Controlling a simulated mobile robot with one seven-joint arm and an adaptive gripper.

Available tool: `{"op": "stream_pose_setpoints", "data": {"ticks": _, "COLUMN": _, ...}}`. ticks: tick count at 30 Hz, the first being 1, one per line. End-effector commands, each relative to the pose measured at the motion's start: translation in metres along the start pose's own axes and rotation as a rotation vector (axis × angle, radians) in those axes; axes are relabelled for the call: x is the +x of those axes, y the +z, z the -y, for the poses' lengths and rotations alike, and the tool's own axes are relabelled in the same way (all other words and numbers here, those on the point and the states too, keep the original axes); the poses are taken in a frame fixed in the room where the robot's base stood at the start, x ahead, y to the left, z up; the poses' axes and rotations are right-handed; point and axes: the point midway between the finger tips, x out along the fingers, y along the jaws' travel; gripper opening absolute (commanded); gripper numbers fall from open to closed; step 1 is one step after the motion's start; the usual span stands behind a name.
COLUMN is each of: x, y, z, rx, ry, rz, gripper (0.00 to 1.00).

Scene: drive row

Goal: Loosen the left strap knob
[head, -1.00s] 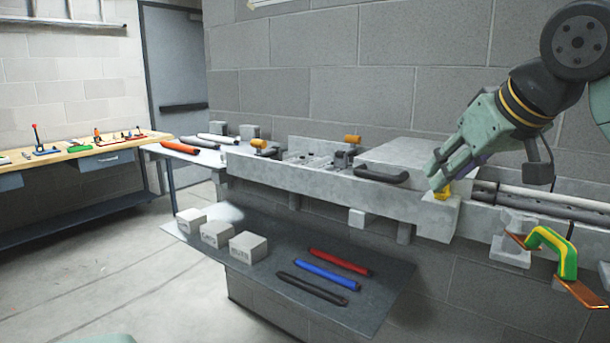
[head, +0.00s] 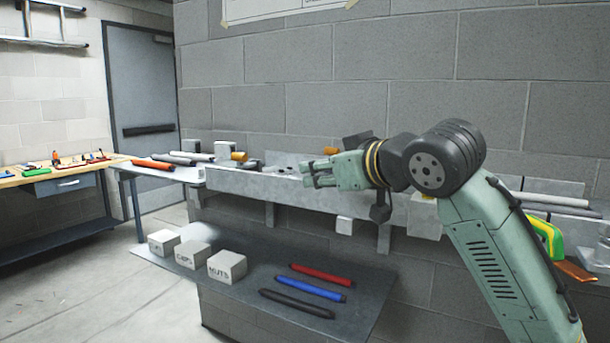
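An orange knob (head: 238,156) stands at the left end of the long grey trough (head: 270,192), on a dark fitting. A second orange knob (head: 330,150) shows farther right, just above and behind my gripper, and its lower part is hidden. My gripper (head: 312,172) points left over the trough, between the two knobs in the picture. Its fingers are apart with nothing visible between them. My arm hides the middle of the trough, including the grey cover and its black handle.
Below, a grey shelf (head: 215,310) carries three labelled boxes (head: 227,266) and red, blue (head: 312,287) and black rods. A green-yellow handle (head: 547,238) is at right behind my arm. A side table with rods and a wooden bench (head: 40,176) stand left.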

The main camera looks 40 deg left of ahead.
Motion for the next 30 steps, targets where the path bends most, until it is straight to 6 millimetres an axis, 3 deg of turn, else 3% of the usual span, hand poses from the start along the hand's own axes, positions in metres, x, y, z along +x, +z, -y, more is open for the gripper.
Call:
{"op": "stream_pose_setpoints", "data": {"ticks": 6, "x": 0.007, "y": -0.004, "z": 0.01, "rx": -0.015, "ry": -0.01, "rz": -0.06, "gripper": 0.31}}
{"op": "stream_pose_setpoints", "data": {"ticks": 24, "x": 0.009, "y": -0.005, "z": 0.012, "rx": -0.017, "ry": -0.014, "rz": -0.074, "gripper": 0.31}}
{"op": "stream_pose_setpoints", "data": {"ticks": 26, "x": 0.013, "y": -0.008, "z": 0.018, "rx": -0.024, "ry": -0.022, "rz": -0.106, "gripper": 0.31}}
{"op": "stream_pose_setpoints", "data": {"ticks": 30, "x": 0.025, "y": -0.031, "z": 0.058, "rx": -0.062, "ry": -0.061, "rz": -0.323, "gripper": 0.31}}
